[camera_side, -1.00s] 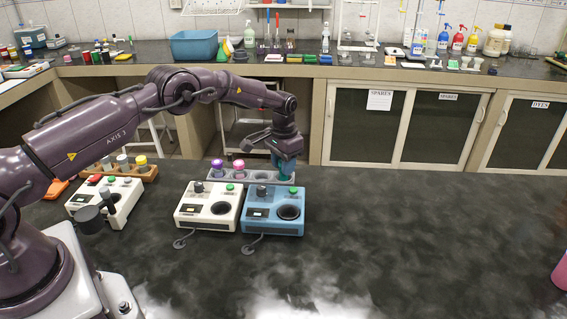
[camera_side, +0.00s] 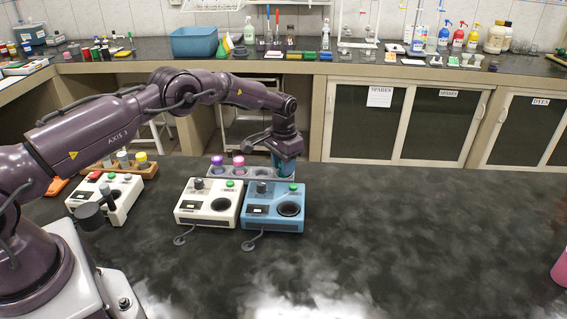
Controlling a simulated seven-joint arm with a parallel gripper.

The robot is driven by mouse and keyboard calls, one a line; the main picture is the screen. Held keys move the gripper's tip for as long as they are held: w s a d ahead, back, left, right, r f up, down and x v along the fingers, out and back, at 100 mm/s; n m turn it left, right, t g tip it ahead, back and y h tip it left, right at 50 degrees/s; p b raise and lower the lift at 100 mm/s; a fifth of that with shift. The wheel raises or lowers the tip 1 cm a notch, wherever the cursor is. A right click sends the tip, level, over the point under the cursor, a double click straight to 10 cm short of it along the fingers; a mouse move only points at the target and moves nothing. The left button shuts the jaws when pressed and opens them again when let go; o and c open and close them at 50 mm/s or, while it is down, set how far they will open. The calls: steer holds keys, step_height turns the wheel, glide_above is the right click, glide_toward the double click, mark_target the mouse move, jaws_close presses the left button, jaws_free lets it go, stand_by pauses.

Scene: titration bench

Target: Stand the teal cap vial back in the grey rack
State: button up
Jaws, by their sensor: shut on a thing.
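My gripper (camera_side: 284,160) points down over the right end of the grey rack (camera_side: 250,175). It is shut on the teal cap vial (camera_side: 283,171), which shows only as a teal patch beneath the gripper. The vial's lower part is hidden behind the blue device, so I cannot tell whether it is seated in a hole or just above one. The grey rack also holds a purple cap vial (camera_side: 217,160) and a pink cap vial (camera_side: 238,162) on its left side. An empty hole shows near the rack's middle.
A white device (camera_side: 208,215) and a blue device (camera_side: 272,220) with knobs and round wells stand close in front of the rack. A wooden rack (camera_side: 148,172) with vials and another white device (camera_side: 122,200) stand to the left.

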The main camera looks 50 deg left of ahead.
steer(key=o, duration=1.3)
steer(key=shift+r, duration=3)
